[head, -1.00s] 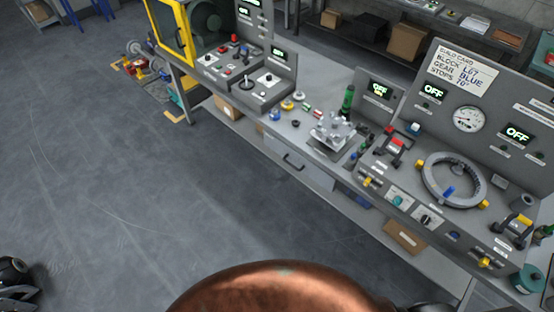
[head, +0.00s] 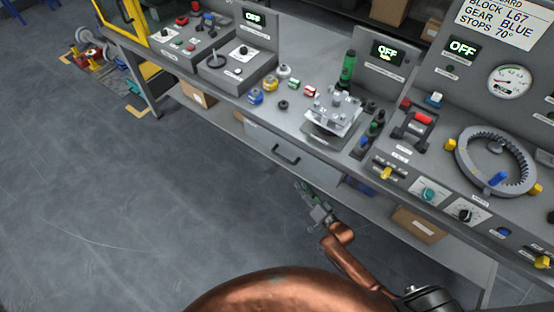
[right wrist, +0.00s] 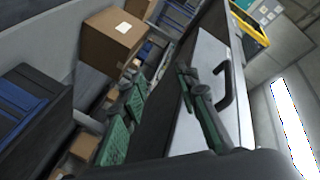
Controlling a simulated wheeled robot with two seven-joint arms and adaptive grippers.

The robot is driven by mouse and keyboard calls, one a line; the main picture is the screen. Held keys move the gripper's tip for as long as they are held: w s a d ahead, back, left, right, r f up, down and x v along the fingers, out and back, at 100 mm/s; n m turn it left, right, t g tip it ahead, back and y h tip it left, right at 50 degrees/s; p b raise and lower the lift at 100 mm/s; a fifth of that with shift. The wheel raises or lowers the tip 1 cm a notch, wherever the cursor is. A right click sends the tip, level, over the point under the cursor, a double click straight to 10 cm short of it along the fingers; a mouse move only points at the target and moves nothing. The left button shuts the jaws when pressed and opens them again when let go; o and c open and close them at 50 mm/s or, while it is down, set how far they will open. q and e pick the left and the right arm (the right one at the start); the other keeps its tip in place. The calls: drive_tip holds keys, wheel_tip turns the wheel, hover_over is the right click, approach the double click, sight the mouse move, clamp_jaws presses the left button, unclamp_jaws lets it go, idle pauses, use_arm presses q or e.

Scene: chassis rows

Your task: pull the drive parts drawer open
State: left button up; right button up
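The drive parts drawer (head: 262,143) is a pale grey front under the bench top, with a dark bar handle (head: 286,155). It looks shut in the head view. My right gripper (head: 304,191) is below and slightly right of the handle, in front of the bench. In the right wrist view its two green-padded fingers (right wrist: 160,82) are spread with nothing between them. The handle (right wrist: 226,85) shows there just right of the right finger, outside the fingers, on the pale drawer front (right wrist: 203,68). No touch on the handle is visible. My left gripper is out of view.
The bench top above holds a metal block fixture (head: 332,115), a green bottle (head: 347,70) and several small coloured parts. Cardboard boxes (head: 420,224) stand on the lower shelf, and one (right wrist: 113,38) is near the right fingers. The floor (head: 130,200) in front is clear.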

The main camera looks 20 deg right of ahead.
sight(280, 155)
drive_tip(key=w+a+r+t+b, duration=0.1)
drive_tip(key=w+a+r, duration=0.1)
drive_tip(key=w+r, duration=0.1)
drive_tip(key=w+a+r+m+t+y+b, duration=0.1)
drive_tip(key=w+a+r+b, duration=0.1)
drive_tip(key=w+r, duration=0.1)
drive_tip(key=w+a+r+m+t+y+b, duration=0.1)
drive_tip(key=w+a+r, duration=0.1)
drive_tip(key=r, duration=0.3)
drive_tip(key=shift+w+a+b, duration=0.2)
drive_tip(key=shift+w+b, duration=0.1)
drive_tip(key=shift+w, duration=0.35)
drive_tip(key=shift+x, duration=0.85)
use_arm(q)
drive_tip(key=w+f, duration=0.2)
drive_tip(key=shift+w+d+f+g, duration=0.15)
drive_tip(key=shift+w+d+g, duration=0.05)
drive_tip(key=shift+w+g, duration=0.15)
use_arm(e)
clamp_jaws()
